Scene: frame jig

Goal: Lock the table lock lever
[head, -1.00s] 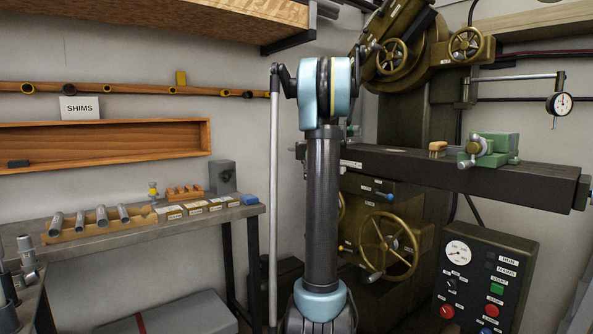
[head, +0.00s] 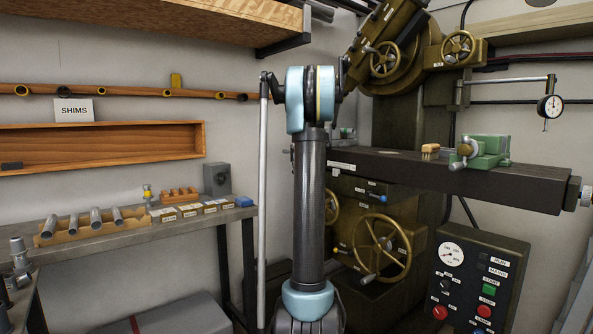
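A small lever with a blue knob (head: 378,198) sticks out from the front of the dark green milling machine (head: 348,192), just under its long table (head: 400,169). It may be the table lock lever; the labels near it are too small to read. My arm stands upright left of it in the picture and covers part of the machine. My gripper is not visible in the head view. I cannot see anything touching the lever.
A brass handwheel (head: 382,247) sits below the lever. A control box (head: 478,280) stands at the lower right, and a green vise (head: 484,150) is on the table. A workbench (head: 130,240) with several parts is at the left. A thin grey pole (head: 262,210) stands beside my arm.

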